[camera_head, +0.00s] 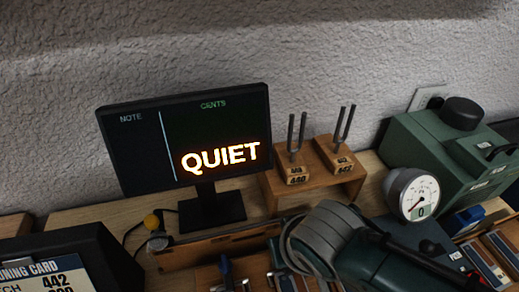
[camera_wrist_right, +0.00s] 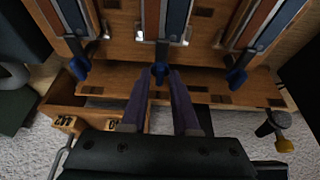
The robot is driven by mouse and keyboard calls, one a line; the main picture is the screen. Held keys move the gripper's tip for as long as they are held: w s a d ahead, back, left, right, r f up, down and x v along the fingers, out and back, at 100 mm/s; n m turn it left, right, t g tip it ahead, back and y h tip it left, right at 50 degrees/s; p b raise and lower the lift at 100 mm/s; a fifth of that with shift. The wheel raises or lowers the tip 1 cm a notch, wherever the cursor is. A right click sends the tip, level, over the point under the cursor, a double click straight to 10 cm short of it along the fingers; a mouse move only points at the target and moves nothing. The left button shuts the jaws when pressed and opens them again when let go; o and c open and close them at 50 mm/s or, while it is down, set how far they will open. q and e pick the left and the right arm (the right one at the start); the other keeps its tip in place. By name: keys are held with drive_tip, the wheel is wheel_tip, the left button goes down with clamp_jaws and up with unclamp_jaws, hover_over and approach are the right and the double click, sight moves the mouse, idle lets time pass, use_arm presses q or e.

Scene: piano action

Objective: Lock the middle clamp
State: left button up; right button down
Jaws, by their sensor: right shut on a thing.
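The right wrist view shows a wooden action frame with blue clamps in a row: a left one (camera_wrist_right: 80,66), the middle clamp (camera_wrist_right: 160,72) and a right one (camera_wrist_right: 237,76). My right gripper (camera_wrist_right: 161,77) is at the middle clamp, its two dark fingers closed on the blue lever from either side. The fingertips partly hide the lever, and I cannot tell its exact angle. In the head view, a blue clamp (camera_head: 227,270) shows at the bottom edge, and my right arm covers much of the frame. My left gripper is in neither view.
A monitor (camera_head: 190,140) reading QUIET stands at the back. Tuning forks stand on a wooden box (camera_head: 316,185) beside it. A green machine (camera_head: 440,150) and a round gauge (camera_head: 411,195) are at the right. A yellow-tipped device (camera_head: 152,221) with a cable sits at the left.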

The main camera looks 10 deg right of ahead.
drive_tip(key=shift+s+d+f, duration=0.1)
drive_tip(key=shift+s+f, duration=0.05)
drive_tip(key=c, duration=0.7)
unclamp_jaws()
drive_tip(key=shift+r+p, duration=0.3)
drive_tip(key=shift+r, duration=0.15)
drive_tip(key=shift+p+v, duration=2.1)
drive_tip(key=shift+v, duration=2.45)
